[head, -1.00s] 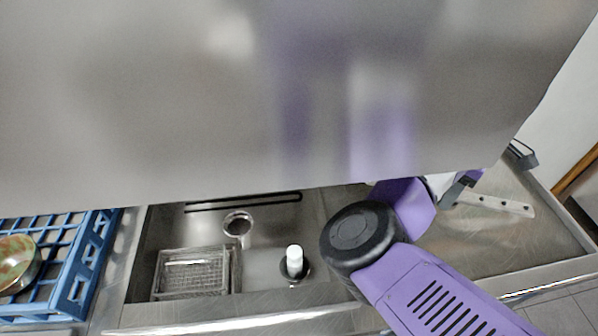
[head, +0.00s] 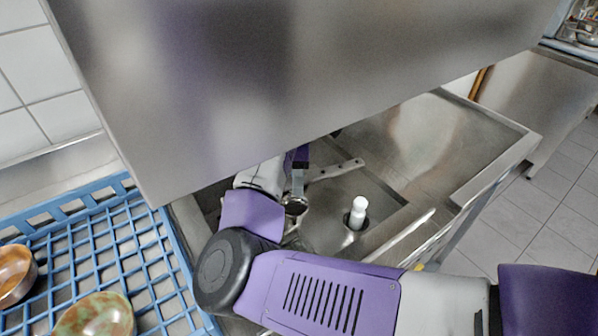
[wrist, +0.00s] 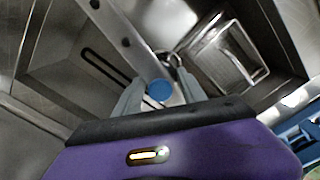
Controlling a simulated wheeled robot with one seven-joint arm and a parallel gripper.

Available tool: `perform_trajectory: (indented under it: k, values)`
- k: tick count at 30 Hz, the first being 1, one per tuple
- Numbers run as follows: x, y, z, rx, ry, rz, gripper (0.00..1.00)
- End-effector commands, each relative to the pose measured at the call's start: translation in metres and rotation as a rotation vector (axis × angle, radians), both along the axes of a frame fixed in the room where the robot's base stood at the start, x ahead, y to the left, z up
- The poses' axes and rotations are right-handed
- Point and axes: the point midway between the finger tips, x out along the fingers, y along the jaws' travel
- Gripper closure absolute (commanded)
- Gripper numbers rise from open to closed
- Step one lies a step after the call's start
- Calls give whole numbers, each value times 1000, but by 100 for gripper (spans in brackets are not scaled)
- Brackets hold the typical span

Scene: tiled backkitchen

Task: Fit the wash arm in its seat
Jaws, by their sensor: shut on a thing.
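The wash arm (head: 335,171) is a grey metal bar with small holes. My gripper (head: 297,190) is shut on it and holds it over the sunken steel basin; the hood hides part of my wrist. In the wrist view the bar (wrist: 112,28) runs up and left from the gripper (wrist: 160,92), with a blue round cap (wrist: 158,89) between the fingers. A white upright post (head: 357,210) in a dark round base stands in the basin, to the right of my gripper and apart from the bar; it looks like the seat. I cannot tell the bar's height above the basin floor.
A large steel hood (head: 300,70) hangs over the basin. A blue rack (head: 85,243) with bowls (head: 95,318) stands at the left. A wire filter basket (wrist: 232,58) sits in the basin. The basin's raised steel rim (head: 478,185) is at the right.

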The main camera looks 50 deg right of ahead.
Motion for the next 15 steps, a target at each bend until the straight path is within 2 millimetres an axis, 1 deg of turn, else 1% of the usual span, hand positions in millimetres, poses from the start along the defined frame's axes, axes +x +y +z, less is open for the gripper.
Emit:
perform_trajectory:
  k: [1,3,15]
  values:
    - [-1,-1,-7,-1,2,-1,100]
    - [-1,-1,-13,-1,2,-1,100]
    - [-1,-1,-45,-2,2,0,100]
